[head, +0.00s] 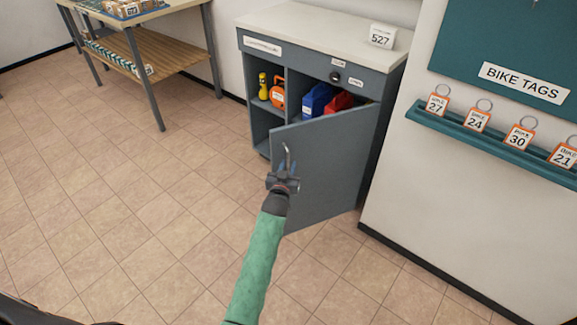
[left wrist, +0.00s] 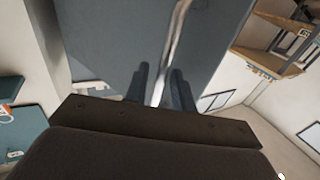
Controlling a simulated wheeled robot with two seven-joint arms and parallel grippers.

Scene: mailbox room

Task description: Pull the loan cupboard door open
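The loan cupboard (head: 262,77) stands against the wall, and its grey door (head: 325,165) is swung partly open, hinged at the right. The door's upright metal handle (head: 287,160) is near its free edge. My left gripper (head: 284,177) is at the lower part of the handle. In the left wrist view the two dark fingers (left wrist: 162,88) stand apart, one on each side of the handle (left wrist: 174,45), with narrow gaps visible. The door panel (left wrist: 110,40) fills the upper part of that view. My right gripper is in neither view.
Inside the cupboard are an orange item (head: 278,93), a blue case (head: 317,99) and a red case (head: 339,102). A workbench (head: 150,70) stands at the left. A teal tag shelf (head: 490,140) is on the right wall. The tiled floor left of the door is clear.

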